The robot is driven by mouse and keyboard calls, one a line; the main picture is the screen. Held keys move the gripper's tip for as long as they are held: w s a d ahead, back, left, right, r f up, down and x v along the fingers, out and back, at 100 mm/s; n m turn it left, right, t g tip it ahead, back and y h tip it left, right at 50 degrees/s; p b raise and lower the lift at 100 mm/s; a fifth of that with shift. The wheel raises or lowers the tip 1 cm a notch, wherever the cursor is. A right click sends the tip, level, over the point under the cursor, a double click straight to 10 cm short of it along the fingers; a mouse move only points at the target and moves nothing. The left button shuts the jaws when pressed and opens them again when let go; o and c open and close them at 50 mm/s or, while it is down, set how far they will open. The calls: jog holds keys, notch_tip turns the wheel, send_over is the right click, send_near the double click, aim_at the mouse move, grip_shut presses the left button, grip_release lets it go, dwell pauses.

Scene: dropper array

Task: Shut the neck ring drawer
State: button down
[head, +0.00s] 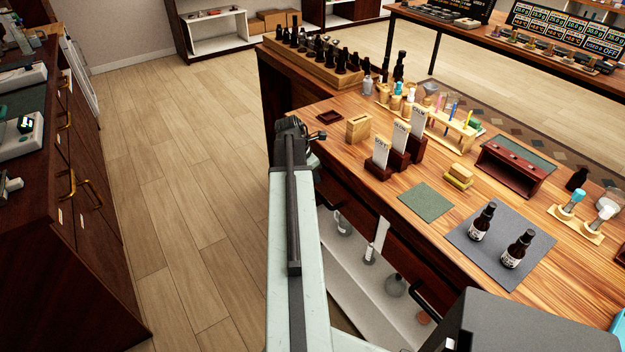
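My arm reaches forward from the bottom centre, and my gripper (297,128) is at its far end, beside the left edge of the wooden workbench. The arm hides part of the bench front, and I cannot tell whether the fingers are open or shut. The bench has dark drawer fronts (412,262) under its top, one with a black handle (425,300). The dark cabinet on the left has drawer fronts (88,222) with brass handles (92,192). No readable label shows which one is the neck ring drawer, and I cannot tell how far any drawer stands out.
Two brown dropper bottles (482,222) stand on a grey mat (462,236). Card holders (378,168), a wooden box (358,128) and a tube rack (446,128) are on the bench. Glassware stands on a white shelf (345,262) below. The plank floor (190,200) on the left is clear.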

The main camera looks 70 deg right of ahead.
jog(key=shift+a, duration=0.1)
jog(key=w+a+r+p, duration=0.4)
jog(key=a+r+p, duration=0.2)
jog(key=r+p, duration=0.3)
jog(key=shift+a+r, duration=0.2)
jog(key=shift+a, duration=0.05)
jog(key=shift+f, duration=0.1)
